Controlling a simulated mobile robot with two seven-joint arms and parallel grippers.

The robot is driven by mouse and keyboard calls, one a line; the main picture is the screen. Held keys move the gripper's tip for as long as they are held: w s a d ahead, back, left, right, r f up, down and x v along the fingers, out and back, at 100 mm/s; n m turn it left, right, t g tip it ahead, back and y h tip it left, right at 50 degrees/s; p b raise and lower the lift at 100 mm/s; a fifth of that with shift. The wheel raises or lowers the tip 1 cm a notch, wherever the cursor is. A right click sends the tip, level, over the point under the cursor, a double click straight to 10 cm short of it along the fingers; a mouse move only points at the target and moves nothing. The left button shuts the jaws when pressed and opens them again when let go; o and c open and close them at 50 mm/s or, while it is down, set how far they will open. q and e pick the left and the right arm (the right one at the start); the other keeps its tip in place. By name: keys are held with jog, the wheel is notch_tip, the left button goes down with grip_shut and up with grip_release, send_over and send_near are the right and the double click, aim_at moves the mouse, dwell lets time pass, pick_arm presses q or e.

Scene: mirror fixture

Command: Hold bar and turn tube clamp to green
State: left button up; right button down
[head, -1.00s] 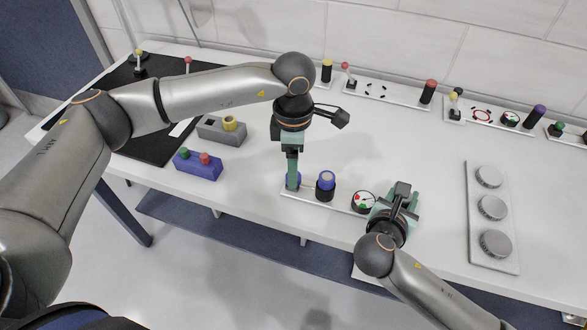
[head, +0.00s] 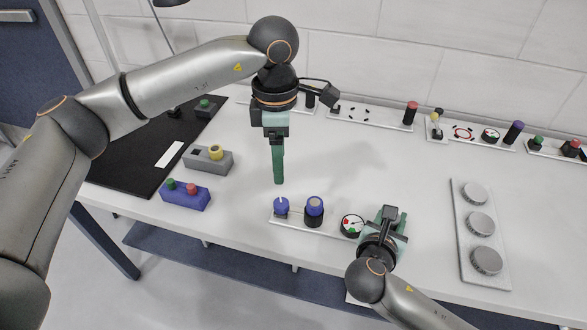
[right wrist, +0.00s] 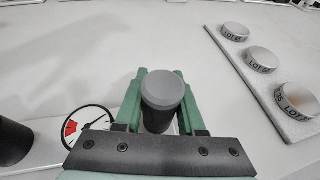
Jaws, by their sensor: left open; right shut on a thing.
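A white fixture plate (head: 333,230) near the table's front edge carries a blue knob (head: 281,206) with a white mark, a dark cylinder with a blue top (head: 314,209) and a round gauge (head: 351,225) with red and green patches. My left gripper (head: 278,180) is open and empty, pointing down above and behind the blue knob, apart from it. My right gripper (head: 392,228) is shut around an upright dark post with a grey cap (right wrist: 162,92) at the plate's right end. The right wrist view also shows the gauge (right wrist: 90,128); its exact needle reading is unclear.
A blue box (head: 186,196) and a grey box (head: 208,160) stand at left beside a black mat (head: 135,167). A plate with three grey discs (head: 478,225) lies at right. More fixture plates line the wall. The middle table is clear.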

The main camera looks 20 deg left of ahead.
aim_at(281, 203)
dwell(0.6)
pick_arm(q)
notch_tip(281, 203, down, 12)
jog(key=n, duration=1)
jog(key=shift+f+n, duration=0.1)
jog(key=shift+n, duration=0.3)
grip_shut()
dwell(0.4)
